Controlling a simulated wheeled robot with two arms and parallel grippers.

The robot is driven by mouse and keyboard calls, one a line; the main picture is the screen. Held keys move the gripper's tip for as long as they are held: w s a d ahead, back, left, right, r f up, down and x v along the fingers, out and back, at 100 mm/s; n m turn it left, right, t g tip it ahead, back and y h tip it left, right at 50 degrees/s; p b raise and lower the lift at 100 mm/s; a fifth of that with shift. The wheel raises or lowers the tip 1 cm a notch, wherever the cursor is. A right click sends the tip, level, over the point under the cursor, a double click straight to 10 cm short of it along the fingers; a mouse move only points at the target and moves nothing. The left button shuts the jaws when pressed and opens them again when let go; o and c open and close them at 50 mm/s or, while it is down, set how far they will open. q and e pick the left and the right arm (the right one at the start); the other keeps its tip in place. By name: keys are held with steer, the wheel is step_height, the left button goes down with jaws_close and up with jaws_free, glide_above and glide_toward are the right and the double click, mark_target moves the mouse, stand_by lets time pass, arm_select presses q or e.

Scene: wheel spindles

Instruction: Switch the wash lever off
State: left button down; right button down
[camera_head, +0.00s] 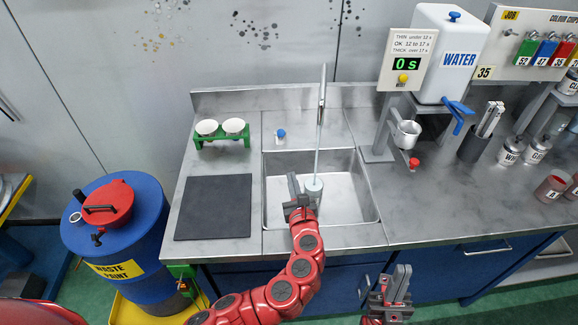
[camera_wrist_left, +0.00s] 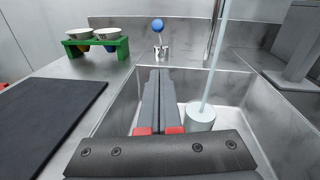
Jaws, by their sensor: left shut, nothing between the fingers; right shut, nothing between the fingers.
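The wash lever, with a round blue knob (camera_head: 281,133) on a small metal base, stands on the counter behind the sink. In the left wrist view its knob (camera_wrist_left: 158,25) is straight ahead, above my fingertips in the picture, and its stem looks nearly upright. My left gripper (camera_head: 293,183) is shut and empty over the left part of the sink, in front of the lever and apart from it. In the left wrist view its fingers (camera_wrist_left: 160,85) point toward the lever's base. My right gripper (camera_head: 402,273) is shut and empty in front of the counter.
A pale thin column (camera_head: 319,145) runs down by the tap to a pale cylinder (camera_head: 314,188) in the sink (camera_head: 350,208), just right of my left gripper. A green rack (camera_head: 222,143) with two white cups and a dark mat (camera_head: 213,208) are on the left.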

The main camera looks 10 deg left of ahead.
mark_target(281, 132)
arm_select(q)
steer(key=r+p+x, duration=0.2)
steer(key=x, duration=0.9)
steer(key=shift+w+a+r+p, duration=0.2)
steer(key=shift+w+r+p, duration=0.1)
steer(key=shift+w+r, duration=0.1)
steer(key=shift+s, duration=0.1)
